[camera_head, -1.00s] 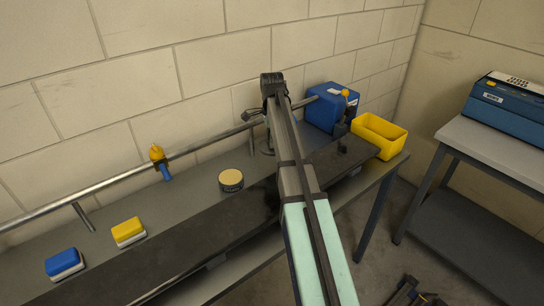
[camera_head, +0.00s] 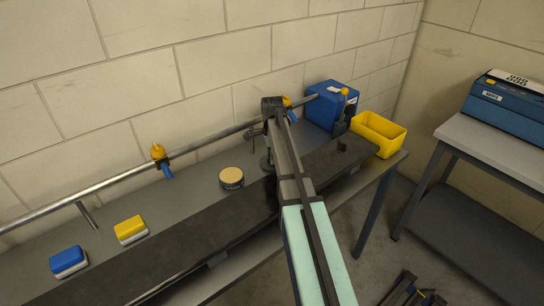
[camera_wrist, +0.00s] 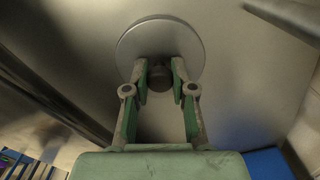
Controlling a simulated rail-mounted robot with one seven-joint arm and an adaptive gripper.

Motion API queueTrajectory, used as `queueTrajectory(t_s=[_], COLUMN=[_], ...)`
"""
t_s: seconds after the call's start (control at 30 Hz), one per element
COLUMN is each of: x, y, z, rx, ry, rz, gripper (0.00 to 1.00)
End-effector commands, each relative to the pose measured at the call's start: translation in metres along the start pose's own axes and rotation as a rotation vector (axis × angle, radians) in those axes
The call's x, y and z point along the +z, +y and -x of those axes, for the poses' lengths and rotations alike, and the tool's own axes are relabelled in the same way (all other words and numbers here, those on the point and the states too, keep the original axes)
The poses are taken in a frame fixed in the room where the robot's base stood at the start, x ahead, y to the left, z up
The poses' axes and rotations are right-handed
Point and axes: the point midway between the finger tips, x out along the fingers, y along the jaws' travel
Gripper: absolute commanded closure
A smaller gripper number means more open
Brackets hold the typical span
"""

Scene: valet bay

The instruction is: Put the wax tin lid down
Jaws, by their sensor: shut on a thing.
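In the wrist view my gripper (camera_wrist: 160,76) is shut on the dark knob of the wax tin lid (camera_wrist: 160,33), a round grey disc. The lid is over a plain grey surface; I cannot tell whether it touches that surface. In the head view my arm mostly hides the gripper and lid. The open wax tin (camera_head: 231,179), dark with tan wax on top, stands on the grey bench (camera_head: 190,205) just left of my arm's end.
A yellow sponge block (camera_head: 130,230) and a blue one (camera_head: 68,261) lie on the bench at left. A metal rail (camera_head: 100,186) with yellow-and-blue nozzles (camera_head: 160,160) runs along the wall.

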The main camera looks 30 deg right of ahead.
Motion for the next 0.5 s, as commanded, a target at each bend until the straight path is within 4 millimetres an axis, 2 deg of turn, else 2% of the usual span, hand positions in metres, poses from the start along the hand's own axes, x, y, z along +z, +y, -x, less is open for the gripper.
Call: queueTrajectory(t_s=[0.13,0.17,0.2,0.23,0.5], x=[0.0,0.0,0.0,0.0,0.0], y=[0.0002,0.0001,0.0001,0.0001,0.0001], z=[-0.0031,-0.0033,-0.0028,-0.0027,-0.0024], rx=[0.001,0.001,0.0,0.0,0.0], ry=[0.0,0.0,0.0,0.0,0.0], rz=[0.0,0.0,0.0,0.0,0.0], gripper=[1.0,0.72,0.58,0.5,0.5])
